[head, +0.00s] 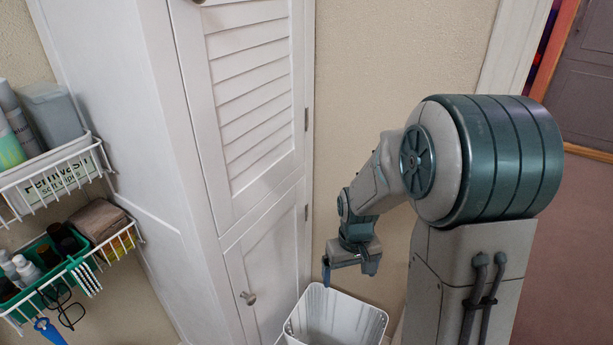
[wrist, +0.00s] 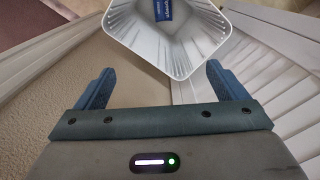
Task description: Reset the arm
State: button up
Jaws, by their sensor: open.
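My gripper (head: 348,268) hangs at the end of my bent arm, above and near the back rim of a white bin (head: 336,312). In the wrist view my gripper (wrist: 158,88) has its two blue fingers spread wide apart with nothing between them. The white bin (wrist: 205,62) shows beyond the fingertips, with its ribbed inner walls visible. A small blue item with pale lettering (wrist: 163,10) lies inside the bin. In the head view the inside of the bin is mostly out of sight.
A white louvred cabinet (head: 245,95) with a round knob (head: 248,298) stands left of my arm. Wire baskets (head: 60,175) with bottles, wipes and glasses hang at the left. A beige wall (head: 375,75) is behind my arm.

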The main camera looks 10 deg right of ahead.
jog(key=s+r+t+p, duration=0.1)
jog(key=s+r+p, duration=0.3)
jog(key=r+p, duration=0.5)
jog(key=s+r+m+t+p, duration=0.1)
jog(key=s+r+p, duration=0.4)
jog(key=r, duration=1.5)
jog(key=s+r+m+p, duration=0.1)
jog(key=s+r+p, duration=0.4)
jog(key=r+p, duration=0.9)
jog(key=shift+r+t+p, duration=0.25)
jog(key=shift+t+p, duration=0.15)
jog(key=shift+p, duration=0.3)
